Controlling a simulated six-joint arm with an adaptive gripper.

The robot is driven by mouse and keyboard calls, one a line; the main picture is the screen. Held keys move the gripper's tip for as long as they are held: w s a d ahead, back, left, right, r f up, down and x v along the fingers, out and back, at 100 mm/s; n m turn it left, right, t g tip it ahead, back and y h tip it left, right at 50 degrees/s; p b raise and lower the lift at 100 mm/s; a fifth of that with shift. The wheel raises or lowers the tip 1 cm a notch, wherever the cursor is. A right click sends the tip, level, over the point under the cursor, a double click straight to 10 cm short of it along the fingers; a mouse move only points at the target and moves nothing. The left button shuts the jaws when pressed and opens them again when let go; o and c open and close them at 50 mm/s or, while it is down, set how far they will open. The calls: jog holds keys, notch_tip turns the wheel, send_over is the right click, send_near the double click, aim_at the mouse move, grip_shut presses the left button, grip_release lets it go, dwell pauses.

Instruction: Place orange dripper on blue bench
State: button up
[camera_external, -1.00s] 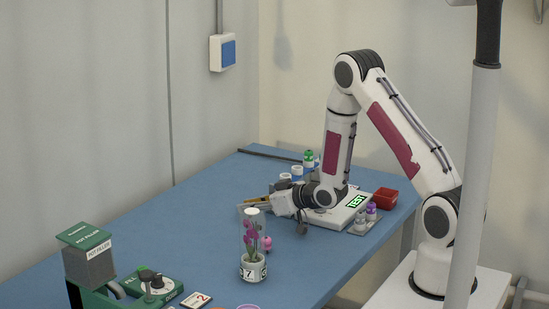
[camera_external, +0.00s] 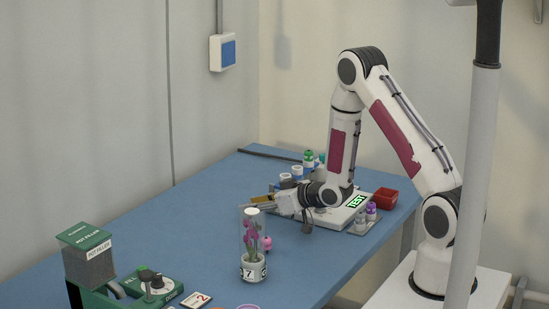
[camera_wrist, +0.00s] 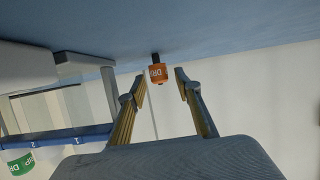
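The orange dripper (camera_wrist: 158,75) shows in the wrist view between and just beyond my fingertips, its short black tip toward the blue bench (camera_wrist: 230,28). My gripper (camera_wrist: 161,82) is open, with a narrow gap at the left finger and a wider one at the right. Whether the dripper's tip touches the bench, I cannot tell. In the external view my gripper (camera_external: 260,203) is low over the blue bench (camera_external: 185,222), behind the orchid tube. The orange dripper cannot be told apart from my fingers there.
An orchid in a clear tube with a white pot (camera_external: 253,269) stands close in front of my gripper, a pink item (camera_external: 267,243) beside it. The scale (camera_external: 338,213), red bin (camera_external: 385,198) and purple-capped vials (camera_external: 371,211) are right. A green dripper (camera_wrist: 20,162) is lower left.

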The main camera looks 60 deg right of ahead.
jog(key=shift+v, duration=5.2)
jog(key=shift+r, duration=0.1)
jog(key=s+a+r+g+h, duration=0.1)
jog(key=s+a+r+g, duration=0.2)
jog(key=r, duration=0.4)
jog(key=s+a+r+g+h, duration=0.1)
jog(key=s+a+r+g, duration=0.1)
jog(key=s+r, duration=0.4)
jog(key=s+a+r+g+y, duration=0.1)
jog(key=s+a+r, duration=0.2)
jog(key=s, duration=0.6)
jog(key=s+a+r+g+y, duration=0.1)
jog(key=s+a+r+g, duration=0.1)
jog(key=s+a+r, duration=0.2)
jog(key=s+a, duration=0.3)
jog(key=s, duration=0.3)
jog(key=shift+s+r, duration=0.2)
jog(key=shift+s, duration=0.1)
